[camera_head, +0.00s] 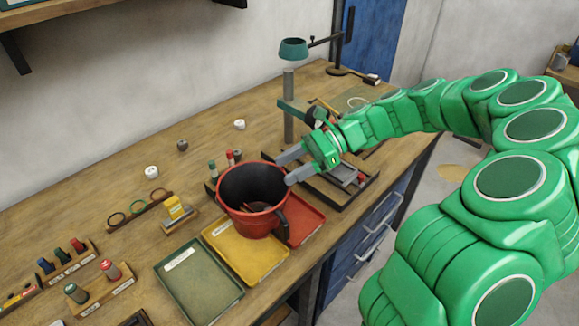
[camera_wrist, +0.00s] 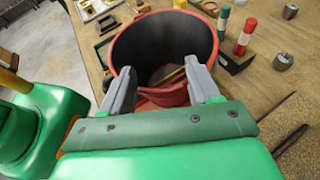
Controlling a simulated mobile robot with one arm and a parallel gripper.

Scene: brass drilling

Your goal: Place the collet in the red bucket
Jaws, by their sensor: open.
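The red bucket (camera_head: 250,222) has a dark interior and stands at the front of the bench, over the yellow tray's back edge. It fills the middle of the wrist view (camera_wrist: 160,42). My gripper (camera_head: 290,167) is open, with its two grey fingers at the bucket's right rim; they also show in the wrist view (camera_wrist: 160,75). No part is seen between the fingers. Something thin and tan lies low in the bucket, partly hidden; I cannot tell what it is. I cannot say for sure which small part is the collet, or whether it is in the bucket.
Small round parts stand behind: a white one (camera_head: 239,124), a dark one (camera_head: 182,145) and another white one (camera_head: 151,171). A yellow tray (camera_head: 272,262), a green tray (camera_head: 200,285) and a red tray (camera_head: 305,222) line the front edge. A post stand (camera_head: 289,105) rises behind my gripper.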

